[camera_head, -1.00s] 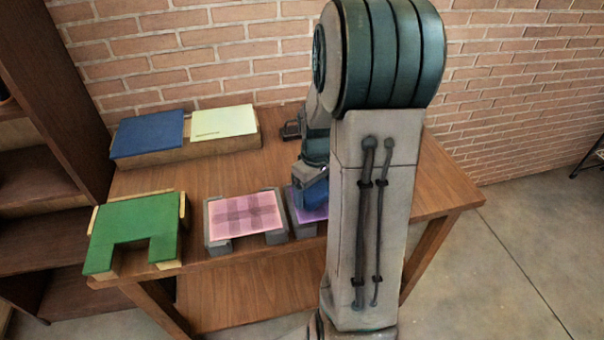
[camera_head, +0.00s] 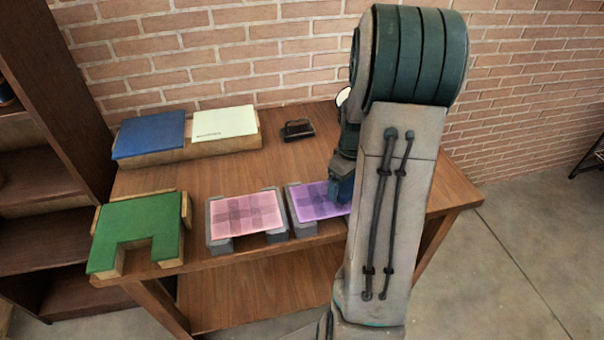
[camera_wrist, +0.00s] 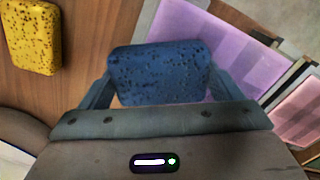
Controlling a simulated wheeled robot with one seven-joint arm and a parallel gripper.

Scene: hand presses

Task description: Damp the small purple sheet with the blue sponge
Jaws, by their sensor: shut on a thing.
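My gripper (camera_wrist: 160,88) is shut on the blue sponge (camera_wrist: 158,68), a dark-speckled block between the two fingers in the wrist view. The small purple sheet (camera_head: 312,200) lies on a grey stand at the table's front, with darker square patches on it. My arm hides its right end in the head view. In the wrist view the purple sheet (camera_wrist: 215,45) lies beyond the sponge, partly covered by it. I cannot tell whether the sponge touches the sheet.
A pink checked sheet (camera_head: 245,213) on a like stand is just left of the purple one. A green U-shaped block (camera_head: 135,230), blue and pale pads (camera_head: 150,135) and a black object (camera_head: 298,129) stand on the table. A yellow sponge (camera_wrist: 33,35) lies left in the wrist view.

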